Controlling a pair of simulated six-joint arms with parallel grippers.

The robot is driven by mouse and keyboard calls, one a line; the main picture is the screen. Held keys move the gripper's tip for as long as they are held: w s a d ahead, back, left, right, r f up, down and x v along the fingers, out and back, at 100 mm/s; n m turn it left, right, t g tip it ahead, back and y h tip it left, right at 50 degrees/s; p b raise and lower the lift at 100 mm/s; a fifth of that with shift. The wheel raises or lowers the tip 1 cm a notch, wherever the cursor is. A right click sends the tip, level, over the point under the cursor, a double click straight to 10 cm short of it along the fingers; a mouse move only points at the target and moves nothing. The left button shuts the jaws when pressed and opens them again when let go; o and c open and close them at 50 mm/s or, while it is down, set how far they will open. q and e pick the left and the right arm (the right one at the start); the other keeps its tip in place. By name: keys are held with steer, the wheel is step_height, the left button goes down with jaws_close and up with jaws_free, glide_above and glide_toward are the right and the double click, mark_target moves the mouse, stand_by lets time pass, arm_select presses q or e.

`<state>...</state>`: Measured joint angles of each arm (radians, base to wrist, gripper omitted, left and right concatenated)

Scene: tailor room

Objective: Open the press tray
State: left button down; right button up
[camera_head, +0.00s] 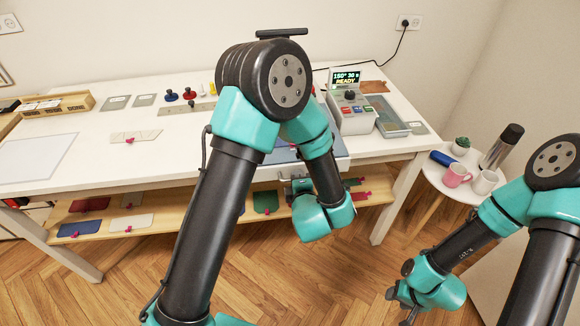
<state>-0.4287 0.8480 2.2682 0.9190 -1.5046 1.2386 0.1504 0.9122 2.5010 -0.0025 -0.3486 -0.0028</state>
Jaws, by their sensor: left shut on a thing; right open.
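The press is mostly hidden behind my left arm. A dark handle bar (282,33) shows above that arm. The press tray's pale front edge and blue-grey surface (285,155) show in part at the table's front. My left gripper (293,188) is at the front of the tray, below its edge, and is shut on what appears to be the tray's handle; the contact is largely hidden by my wrist. My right gripper (402,308) is open and empty, low at the lower right, well away from the press.
A control box (350,105) with a display reading "150° 30 s READY" stands right of the press. A round side table holds a pink mug (456,175), a white mug (484,181) and a dark flask (502,146). A wooden shelf (158,217) with fabric pieces runs below the table.

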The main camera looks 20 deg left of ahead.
arm_select(q)
steer(key=shift+v, duration=0.9)
steer(key=shift+f, duration=0.2)
steer(key=c, duration=1.2)
jaws_free()
steer(key=v, duration=1.7)
steer(key=shift+s+d, duration=0.1)
steer(key=shift+s, duration=0.15)
